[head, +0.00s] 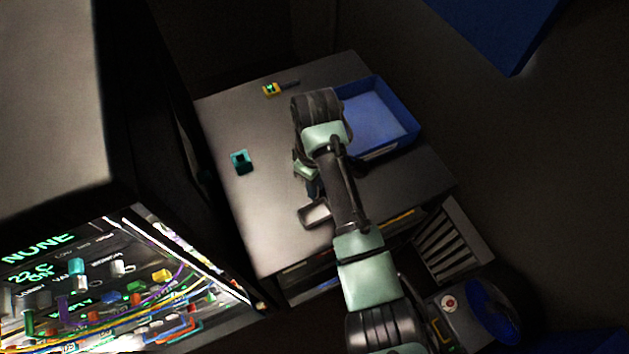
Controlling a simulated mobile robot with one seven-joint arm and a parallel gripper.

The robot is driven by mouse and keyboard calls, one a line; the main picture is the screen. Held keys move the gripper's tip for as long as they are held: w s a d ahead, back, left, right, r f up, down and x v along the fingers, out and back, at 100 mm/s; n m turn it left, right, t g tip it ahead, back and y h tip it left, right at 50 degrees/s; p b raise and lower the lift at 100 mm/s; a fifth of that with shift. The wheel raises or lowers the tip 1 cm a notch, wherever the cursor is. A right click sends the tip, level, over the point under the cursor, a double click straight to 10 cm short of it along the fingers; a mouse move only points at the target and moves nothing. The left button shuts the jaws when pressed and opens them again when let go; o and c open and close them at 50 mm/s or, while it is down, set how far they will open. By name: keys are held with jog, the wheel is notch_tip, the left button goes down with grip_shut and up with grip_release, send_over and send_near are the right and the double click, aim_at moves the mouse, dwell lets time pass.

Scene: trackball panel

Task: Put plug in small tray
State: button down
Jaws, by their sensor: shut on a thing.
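My gripper (312,192) is over the middle of the grey tabletop, hanging beside and partly behind my arm. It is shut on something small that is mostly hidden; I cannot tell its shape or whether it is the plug. A blue tray (408,142) with low walls and a paler floor stands at the right back of the table. It lies to the upper right of my gripper, and my wrist covers its left edge. A teal block with a dark opening (240,167) sits on the table to the left, apart from my gripper.
A small yellow piece (269,90) with a dark stem lies near the table's back edge. The tabletop (255,215) is bare at left and front. A lit panel with coloured wires (120,290) stands at the lower left. A slatted grey box (450,243) is right of the table.

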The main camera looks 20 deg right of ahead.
aim_at(315, 201)
jog(key=shift+f+b, duration=2.45)
jog(key=shift+f, duration=1.35)
jog(key=shift+p, duration=0.4)
jog(key=shift+f+b, duration=0.4)
jog(key=shift+f, duration=0.3)
jog(key=c, duration=0.8)
grip_release()
jog(key=shift+o, duration=0.2)
